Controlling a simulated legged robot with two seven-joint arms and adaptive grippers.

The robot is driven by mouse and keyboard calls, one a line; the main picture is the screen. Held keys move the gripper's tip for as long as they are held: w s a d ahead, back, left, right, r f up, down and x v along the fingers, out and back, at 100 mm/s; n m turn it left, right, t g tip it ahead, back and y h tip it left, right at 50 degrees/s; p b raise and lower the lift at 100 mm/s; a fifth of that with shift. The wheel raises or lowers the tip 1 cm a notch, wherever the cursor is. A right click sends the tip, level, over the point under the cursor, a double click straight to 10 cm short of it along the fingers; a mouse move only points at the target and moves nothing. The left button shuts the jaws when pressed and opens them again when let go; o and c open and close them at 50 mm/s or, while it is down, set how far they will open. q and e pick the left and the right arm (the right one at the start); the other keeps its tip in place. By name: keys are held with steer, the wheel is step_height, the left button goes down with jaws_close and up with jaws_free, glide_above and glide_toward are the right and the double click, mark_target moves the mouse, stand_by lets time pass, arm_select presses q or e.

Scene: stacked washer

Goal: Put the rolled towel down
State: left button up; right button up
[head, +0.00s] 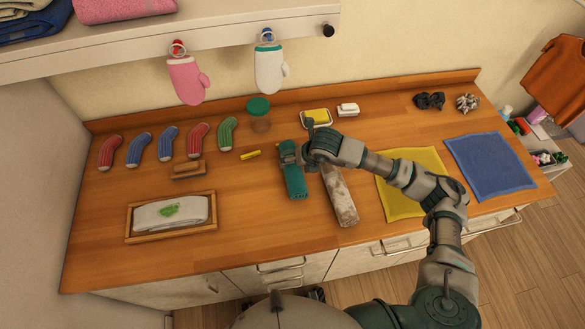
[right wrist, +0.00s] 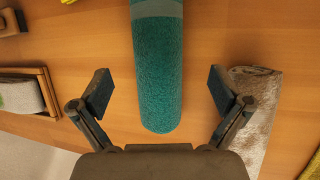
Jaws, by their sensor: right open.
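A teal rolled towel (head: 295,184) lies on the wooden counter near the middle; it also shows in the right wrist view (right wrist: 158,90). A stained, pale rolled towel (head: 341,197) lies just right of it and shows at the right of the wrist view (right wrist: 258,95). My right gripper (head: 293,153) is at the far part of the teal towel. In the wrist view its fingers (right wrist: 160,90) are open, one on each side of the teal towel, with gaps on both sides. The hand hides part of the teal towel in the head view. My left gripper is not in view.
A wooden tray (head: 128,226) with a folded white cloth stands at left front. A brush (head: 187,170), several socks, a green-lidded jar (head: 259,115) and a yellow sponge (head: 316,116) lie farther back. Yellow (head: 413,180) and blue (head: 490,167) cloths lie right. Counter between tray and teal towel is clear.

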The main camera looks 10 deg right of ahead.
mark_target(297, 168)
steer(key=shift+f, duration=0.45)
steer(key=x, duration=0.3)
steer(key=shift+s+a+f, duration=0.25)
steer(key=shift+a+f, duration=0.05)
steer(key=shift+f, duration=0.1)
steer(key=shift+w+a+f, duration=0.15)
steer(key=shift+a+f, duration=0.05)
steer(key=shift+f, duration=0.05)
steer(key=shift+a, duration=0.15)
steer(key=shift+c, duration=0.8)
steer(key=c, duration=0.4)
steer(key=shift+d, duration=0.3)
steer(key=c, duration=0.7)
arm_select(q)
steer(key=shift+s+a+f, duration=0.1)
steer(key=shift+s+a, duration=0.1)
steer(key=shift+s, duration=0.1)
arm_select(e)
steer(key=shift+d, duration=0.1)
steer(key=shift+c, duration=0.2)
